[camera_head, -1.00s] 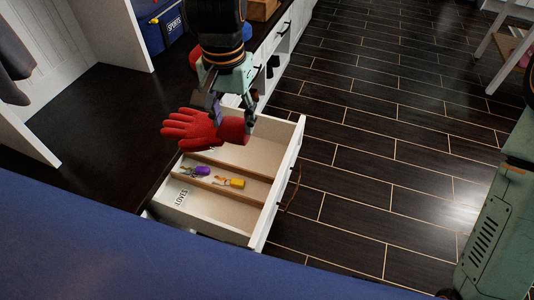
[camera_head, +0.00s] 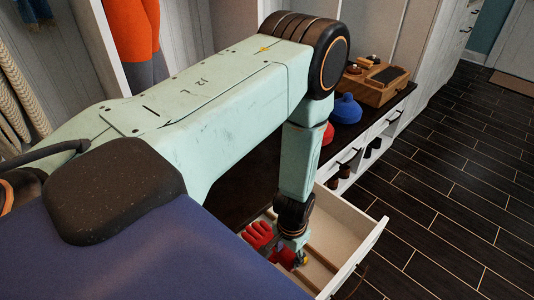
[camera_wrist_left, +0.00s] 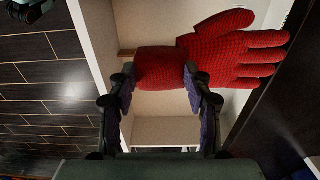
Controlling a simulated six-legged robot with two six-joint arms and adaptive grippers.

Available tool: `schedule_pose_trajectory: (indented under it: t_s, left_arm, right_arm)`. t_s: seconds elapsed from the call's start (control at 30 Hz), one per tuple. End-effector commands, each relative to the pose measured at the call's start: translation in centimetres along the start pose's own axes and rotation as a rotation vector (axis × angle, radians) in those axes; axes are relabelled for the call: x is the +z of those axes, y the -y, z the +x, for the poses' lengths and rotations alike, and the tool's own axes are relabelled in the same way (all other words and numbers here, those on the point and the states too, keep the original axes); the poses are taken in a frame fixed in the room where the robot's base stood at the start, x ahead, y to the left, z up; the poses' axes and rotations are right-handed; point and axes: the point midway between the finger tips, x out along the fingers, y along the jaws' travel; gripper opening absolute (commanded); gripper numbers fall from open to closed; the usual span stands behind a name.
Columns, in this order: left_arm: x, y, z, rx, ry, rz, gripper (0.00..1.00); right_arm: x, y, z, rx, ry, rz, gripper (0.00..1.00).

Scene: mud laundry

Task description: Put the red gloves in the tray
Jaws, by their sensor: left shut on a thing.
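A red glove (camera_head: 259,234) is in my left gripper (camera_head: 298,256), over the open white drawer (camera_head: 362,250). In the left wrist view the gripper (camera_wrist_left: 160,72) is shut on the cuff of the glove (camera_wrist_left: 235,50), one finger on each side. The glove's fingers point right, towards the dark counter edge. How far the glove is above the drawer floor is hard to tell. The drawer has wooden dividers (camera_head: 322,259). No separate tray is seen. My right gripper is not in view.
The dark counter (camera_wrist_left: 262,95) borders the drawer. On it stand a blue round object (camera_head: 346,109), a red object (camera_head: 328,134) and a wooden box (camera_head: 376,84). Orange clothing (camera_head: 132,42) hangs behind. The dark floor (camera_head: 460,180) at the right is clear.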

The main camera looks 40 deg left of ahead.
Motion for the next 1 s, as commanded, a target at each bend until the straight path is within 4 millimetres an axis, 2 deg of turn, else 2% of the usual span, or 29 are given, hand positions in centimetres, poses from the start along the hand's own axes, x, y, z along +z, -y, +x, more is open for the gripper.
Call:
schedule_pose_trajectory:
  t_s: [0.3, 0.6, 0.7, 0.87, 1.0]
  left_arm:
    - [-0.1, 0.0, 6.2, 0.0, 0.002, 0.001, 0.02]
    - [-0.3, -0.1, 12.5, 0.0, 0.001, 0.001, 0.02]
    - [-0.3, -0.1, 13.7, 0.0, 0.001, 0.002, 0.02]
    - [-0.3, -0.1, 14.4, 0.0, 0.0, 0.001, 0.02]
    - [-0.2, -0.1, 16.0, 0.0, 0.002, 0.002, 0.02]
  right_arm:
    - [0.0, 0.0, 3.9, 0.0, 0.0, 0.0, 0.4]
    - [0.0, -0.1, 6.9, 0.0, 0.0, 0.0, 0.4]
    - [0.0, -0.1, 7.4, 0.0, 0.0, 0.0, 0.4]
    - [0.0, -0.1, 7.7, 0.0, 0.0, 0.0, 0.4]
    - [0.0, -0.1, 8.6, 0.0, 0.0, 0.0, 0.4]
